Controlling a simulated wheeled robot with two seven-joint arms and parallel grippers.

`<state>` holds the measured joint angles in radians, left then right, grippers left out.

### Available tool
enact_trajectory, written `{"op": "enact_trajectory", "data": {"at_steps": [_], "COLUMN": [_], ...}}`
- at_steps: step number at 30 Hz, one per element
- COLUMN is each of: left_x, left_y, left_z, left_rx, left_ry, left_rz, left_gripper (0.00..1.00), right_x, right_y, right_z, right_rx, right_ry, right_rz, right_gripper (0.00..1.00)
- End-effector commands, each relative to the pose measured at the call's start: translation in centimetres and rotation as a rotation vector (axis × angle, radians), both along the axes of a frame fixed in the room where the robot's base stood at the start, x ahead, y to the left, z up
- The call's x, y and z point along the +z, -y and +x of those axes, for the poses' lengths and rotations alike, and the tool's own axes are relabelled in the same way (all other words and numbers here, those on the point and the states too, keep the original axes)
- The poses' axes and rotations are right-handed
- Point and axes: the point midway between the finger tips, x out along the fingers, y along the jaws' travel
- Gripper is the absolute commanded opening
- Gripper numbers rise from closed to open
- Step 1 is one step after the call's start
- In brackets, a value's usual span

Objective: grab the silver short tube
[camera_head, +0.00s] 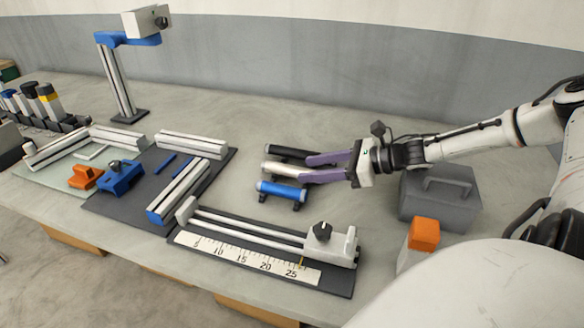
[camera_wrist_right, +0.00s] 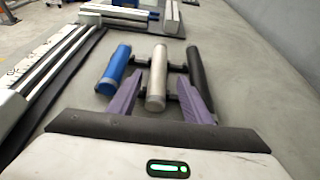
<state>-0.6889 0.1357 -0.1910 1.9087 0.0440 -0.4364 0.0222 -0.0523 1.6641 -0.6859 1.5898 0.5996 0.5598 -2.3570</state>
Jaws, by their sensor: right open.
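The silver short tube (camera_wrist_right: 157,78) lies on a low dark rack between a blue tube (camera_wrist_right: 113,70) and a black tube (camera_wrist_right: 195,68). In the head view the silver tube (camera_head: 279,170) shows its left part, between the black tube (camera_head: 285,153) and the blue tube (camera_head: 282,190). My right gripper (camera_head: 305,168) is open, with its purple fingers reaching in from the right. In the right wrist view the fingers (camera_wrist_right: 157,92) stand on either side of the silver tube's near end, apart from it. My left gripper is not in view.
A ruler fixture (camera_head: 250,262) with rails and a black knob lies in front of the tubes. A grey toolbox (camera_head: 440,198) and an orange-capped bottle (camera_head: 421,240) stand at the right. Rails and blue clamps (camera_head: 120,178) lie left. The table behind the tubes is clear.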

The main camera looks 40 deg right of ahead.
Motion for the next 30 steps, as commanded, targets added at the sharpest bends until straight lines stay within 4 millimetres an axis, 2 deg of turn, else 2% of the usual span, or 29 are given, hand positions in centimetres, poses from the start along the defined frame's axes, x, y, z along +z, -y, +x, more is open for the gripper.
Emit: {"op": "enact_trajectory", "data": {"at_steps": [3,8,12,21,23,29,30], "left_x": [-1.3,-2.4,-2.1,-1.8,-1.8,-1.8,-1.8], "left_y": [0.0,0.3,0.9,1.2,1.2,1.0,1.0], "left_z": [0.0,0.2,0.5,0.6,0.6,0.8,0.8], "left_rx": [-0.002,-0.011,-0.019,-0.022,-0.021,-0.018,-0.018], "left_ry": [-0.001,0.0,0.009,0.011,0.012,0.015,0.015], "left_rz": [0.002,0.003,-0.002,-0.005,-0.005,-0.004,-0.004], "left_gripper": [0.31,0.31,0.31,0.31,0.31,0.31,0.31], "right_x": [-0.8,-1.3,-1.3,-1.1,-1.1,-1.1,-1.1], "right_y": [-1.1,-1.9,-2.2,-2.3,-2.3,-2.3,-2.3], "right_z": [1.4,2.8,3.5,3.6,3.6,3.6,3.6], "right_rx": [0.002,0.004,0.001,0.0,0.0,0.0,0.0], "right_ry": [0.001,0.002,0.002,0.0,0.0,0.0,0.0], "right_rz": [0.004,0.003,0.003,0.001,0.001,0.001,0.001], "right_gripper": [0.45,0.45,0.45,0.45,0.36,0.03,0.0]}}
